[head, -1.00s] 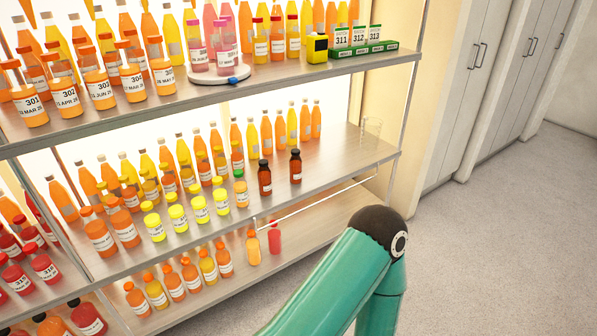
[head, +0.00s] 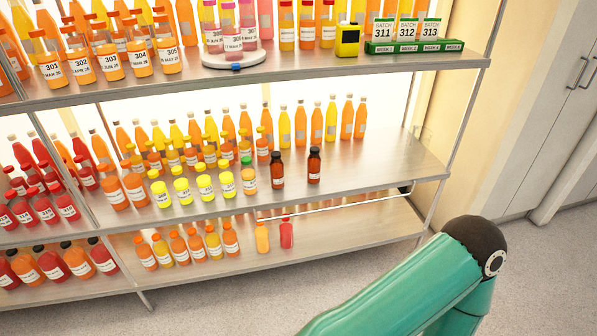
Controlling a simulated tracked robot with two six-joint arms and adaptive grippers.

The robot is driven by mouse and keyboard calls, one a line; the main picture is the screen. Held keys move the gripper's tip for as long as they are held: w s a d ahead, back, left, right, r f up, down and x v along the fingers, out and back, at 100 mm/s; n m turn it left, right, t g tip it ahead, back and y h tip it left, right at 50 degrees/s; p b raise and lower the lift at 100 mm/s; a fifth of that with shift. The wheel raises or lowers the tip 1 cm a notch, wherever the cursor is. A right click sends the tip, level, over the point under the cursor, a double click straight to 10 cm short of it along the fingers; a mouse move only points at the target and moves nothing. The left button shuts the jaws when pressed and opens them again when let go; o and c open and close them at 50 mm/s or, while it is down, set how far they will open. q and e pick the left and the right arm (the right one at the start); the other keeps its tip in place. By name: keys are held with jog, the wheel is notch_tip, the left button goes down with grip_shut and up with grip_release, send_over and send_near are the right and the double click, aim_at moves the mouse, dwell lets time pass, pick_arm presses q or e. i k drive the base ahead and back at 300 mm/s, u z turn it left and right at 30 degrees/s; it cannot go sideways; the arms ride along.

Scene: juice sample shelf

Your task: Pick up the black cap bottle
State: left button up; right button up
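Two dark brown bottles with black caps stand upright on the middle shelf. One brown bottle (head: 277,170) is just right of a small orange bottle with a green cap, and the other brown bottle (head: 314,166) stands a little further right, apart from it. Red and orange bottles with dark caps (head: 52,264) also stand on the lower left shelf. Neither gripper is in view. My teal arm crosses the lower right of the head view, and its gripper end is not visible.
Yellow-capped bottles (head: 205,187) stand to the left. The upper shelf (head: 400,70) overhangs, holding a green batch rack (head: 415,46). A rail runs beneath the middle shelf.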

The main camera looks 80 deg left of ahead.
aim_at(276, 165)
jog(key=z, duration=0.55)
jog(key=i, duration=0.2)
jog(key=u, duration=2.2)
jog(key=i, duration=0.1)
jog(key=u, duration=1.45)
jog(key=k, duration=0.5)
jog(key=u, duration=0.35)
jog(key=i, duration=1.45)
jog(key=z, duration=0.35)
